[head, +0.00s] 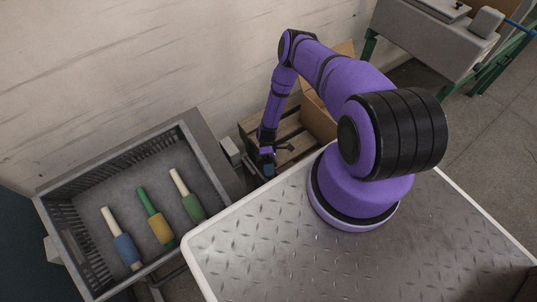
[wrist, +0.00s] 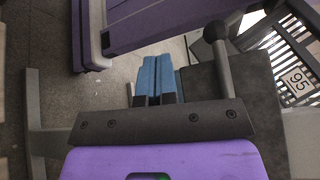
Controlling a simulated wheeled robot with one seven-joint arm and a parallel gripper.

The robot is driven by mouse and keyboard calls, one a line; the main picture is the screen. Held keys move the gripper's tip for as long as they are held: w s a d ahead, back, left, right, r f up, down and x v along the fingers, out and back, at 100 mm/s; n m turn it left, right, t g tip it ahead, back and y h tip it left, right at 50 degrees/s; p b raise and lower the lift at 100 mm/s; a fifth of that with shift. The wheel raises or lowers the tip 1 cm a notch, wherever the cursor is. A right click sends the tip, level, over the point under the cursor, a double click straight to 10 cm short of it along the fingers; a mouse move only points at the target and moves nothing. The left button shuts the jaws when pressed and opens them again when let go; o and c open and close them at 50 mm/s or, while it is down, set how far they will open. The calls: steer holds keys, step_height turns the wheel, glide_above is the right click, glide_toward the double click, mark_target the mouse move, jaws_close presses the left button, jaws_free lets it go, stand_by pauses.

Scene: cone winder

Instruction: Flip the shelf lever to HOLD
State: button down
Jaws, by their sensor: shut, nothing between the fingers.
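The lever (wrist: 223,60) is a dark grey rod with a round ball knob, just right of my fingers in the wrist view. The rod's lower end is hidden behind my gripper's dark mounting plate. My gripper (wrist: 158,78) has blue fingers, shut together with nothing between them, and a gap shows between them and the rod. In the head view my gripper (head: 267,166) points down beside a small pale box (head: 230,150) near the grey shelf edge. I cannot make out the lever there for certain, and no HOLD marking is readable.
A grey crate (head: 90,172) on the left holds three cones or bobbins with blue, yellow and green windings (head: 158,228). A crate label reading 95 (wrist: 298,82) shows in the wrist view. A wooden pallet with cardboard boxes (head: 320,118) stands behind my arm. My metal deck is clear.

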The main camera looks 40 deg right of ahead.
steer(key=w+d+f, duration=0.1)
steer(key=w+d, duration=0.3)
steer(key=w, duration=0.2)
steer(key=shift+w+f, duration=0.35)
steer(key=shift+f, duration=0.05)
steer(key=shift+d, duration=0.1)
